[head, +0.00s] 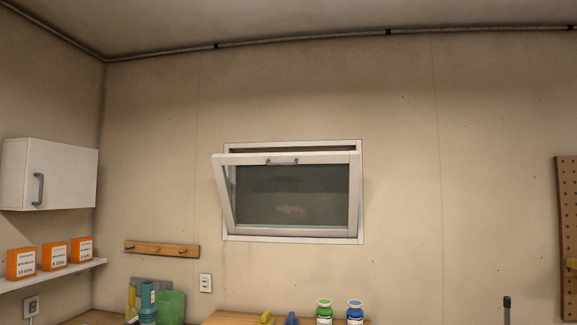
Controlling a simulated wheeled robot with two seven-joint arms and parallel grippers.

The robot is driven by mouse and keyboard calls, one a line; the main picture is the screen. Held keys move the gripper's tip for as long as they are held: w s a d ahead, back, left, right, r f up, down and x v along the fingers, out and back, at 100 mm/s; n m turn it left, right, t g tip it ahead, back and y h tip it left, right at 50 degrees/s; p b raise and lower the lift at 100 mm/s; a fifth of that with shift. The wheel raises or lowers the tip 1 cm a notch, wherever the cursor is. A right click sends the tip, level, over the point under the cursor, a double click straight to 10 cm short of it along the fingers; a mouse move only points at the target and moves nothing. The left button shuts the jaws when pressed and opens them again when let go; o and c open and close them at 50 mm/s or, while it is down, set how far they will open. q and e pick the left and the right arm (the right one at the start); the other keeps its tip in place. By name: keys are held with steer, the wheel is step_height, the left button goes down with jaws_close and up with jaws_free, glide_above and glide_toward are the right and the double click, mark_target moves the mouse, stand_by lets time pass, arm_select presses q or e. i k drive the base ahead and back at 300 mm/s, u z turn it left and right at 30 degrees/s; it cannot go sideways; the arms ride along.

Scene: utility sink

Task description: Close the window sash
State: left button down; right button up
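The window sash (340,159) is a white frame with a dark glass pane, set in a white window frame (293,144) on the back wall. The sash is tilted open: its top edge leans out into the room, away from the frame, and its bottom edge sits at the frame's lower side. A dark gap shows above its top edge. A grey handle (282,162) is at the middle of the sash's top rail. Neither of my grippers is in the head view.
A white cabinet (65,174) and a shelf (60,275) with orange boxes are at the left. Bottles (324,311) and other small items stand on a wooden surface (225,318) below the window. A pegboard (566,225) is at the right.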

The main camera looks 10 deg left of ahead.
mark_target(219, 161)
steer(key=z, duration=0.4)
steer(key=i, duration=1.6)
steer(key=z, duration=0.05)
